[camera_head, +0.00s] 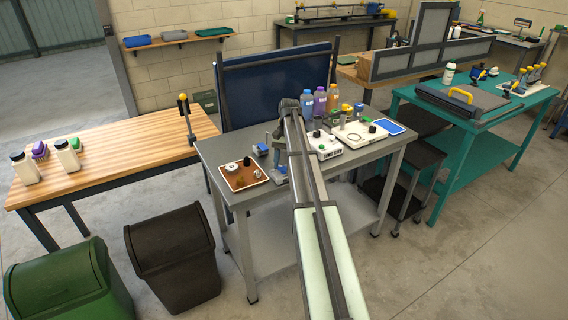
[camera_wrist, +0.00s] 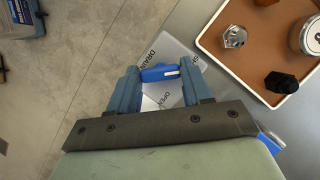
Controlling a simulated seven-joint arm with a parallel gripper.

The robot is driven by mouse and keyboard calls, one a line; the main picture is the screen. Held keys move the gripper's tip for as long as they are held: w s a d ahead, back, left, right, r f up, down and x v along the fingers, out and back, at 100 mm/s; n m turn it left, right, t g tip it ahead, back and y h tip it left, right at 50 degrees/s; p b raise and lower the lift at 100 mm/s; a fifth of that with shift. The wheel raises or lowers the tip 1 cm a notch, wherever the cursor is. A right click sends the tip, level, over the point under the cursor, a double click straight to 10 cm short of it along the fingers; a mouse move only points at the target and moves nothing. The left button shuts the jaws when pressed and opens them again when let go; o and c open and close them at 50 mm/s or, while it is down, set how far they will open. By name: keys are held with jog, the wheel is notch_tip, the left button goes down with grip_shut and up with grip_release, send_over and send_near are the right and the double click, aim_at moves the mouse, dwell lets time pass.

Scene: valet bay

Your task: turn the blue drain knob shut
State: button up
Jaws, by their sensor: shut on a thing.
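The blue drain knob (camera_wrist: 160,73) shows in the wrist view as a short blue bar with a small white mark. It sits over a pale metal plate (camera_wrist: 178,54) printed "DRAIN" and "OPEN"; part of the lettering is covered. My gripper (camera_wrist: 159,69) has one blue finger on each side of the knob and is shut on it. In the head view my gripper (camera_head: 279,168) is low at the front of the grey bench, just right of the brown tray. The knob is hidden or too small to make out there.
The white-rimmed brown tray (camera_head: 231,184) with small metal and black parts lies close beside my gripper; its rim (camera_wrist: 231,69) shows in the wrist view. White boxed devices (camera_head: 325,146) and several bottles (camera_head: 320,102) stand to the right. The bench's front edge is near.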

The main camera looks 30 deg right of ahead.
jog(key=o, duration=1.1)
jog(key=shift+c, duration=0.2)
